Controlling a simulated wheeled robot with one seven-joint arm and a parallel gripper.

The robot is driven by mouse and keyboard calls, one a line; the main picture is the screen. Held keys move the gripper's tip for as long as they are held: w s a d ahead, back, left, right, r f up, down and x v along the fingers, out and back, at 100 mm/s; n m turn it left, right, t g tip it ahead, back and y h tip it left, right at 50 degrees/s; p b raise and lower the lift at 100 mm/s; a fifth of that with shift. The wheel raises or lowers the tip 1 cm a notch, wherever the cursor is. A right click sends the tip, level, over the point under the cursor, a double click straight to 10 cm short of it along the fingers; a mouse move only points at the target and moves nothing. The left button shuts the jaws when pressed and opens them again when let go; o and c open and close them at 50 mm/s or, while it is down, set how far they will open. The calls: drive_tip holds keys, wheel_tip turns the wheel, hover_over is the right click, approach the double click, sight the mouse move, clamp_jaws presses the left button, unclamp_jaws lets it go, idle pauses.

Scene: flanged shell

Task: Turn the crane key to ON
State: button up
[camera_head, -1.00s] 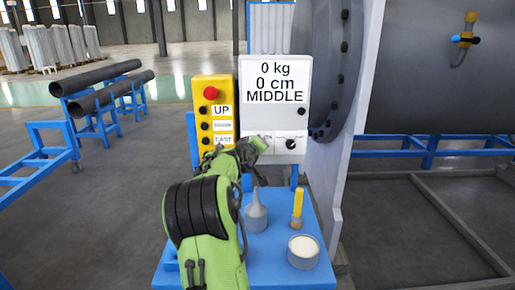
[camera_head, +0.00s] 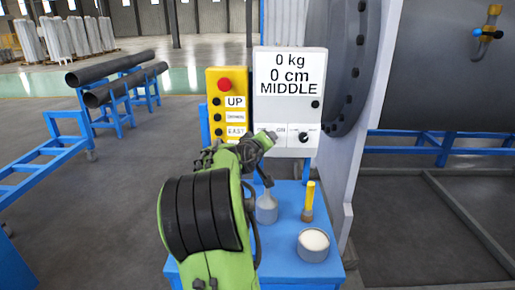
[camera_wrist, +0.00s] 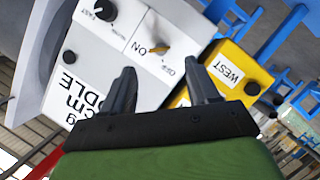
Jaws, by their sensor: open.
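The crane key (camera_wrist: 158,49) is a small yellow key on the white control box (camera_head: 289,88). In the wrist view it lies between the ON label (camera_wrist: 140,47) and a second, partly hidden label. Its handle appears to lie along the line between the labels; its exact setting is hard to tell. In the head view my arm hides the key. My gripper (camera_wrist: 159,66) is open and empty, its two dark fingers pointing at the box, one to each side of the key in the picture. The fingers appear short of the key; contact is not visible.
A black knob (camera_wrist: 105,10) sits beside the key. A yellow button box (camera_head: 227,105) with a red button stands left of the white box. A blue table (camera_head: 285,245) below carries a grey funnel-shaped bottle (camera_head: 266,208), a yellow-handled tool (camera_head: 309,200) and a round tin (camera_head: 313,245).

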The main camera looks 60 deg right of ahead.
drive_tip(key=v, duration=0.8)
drive_tip(key=shift+a, duration=0.3)
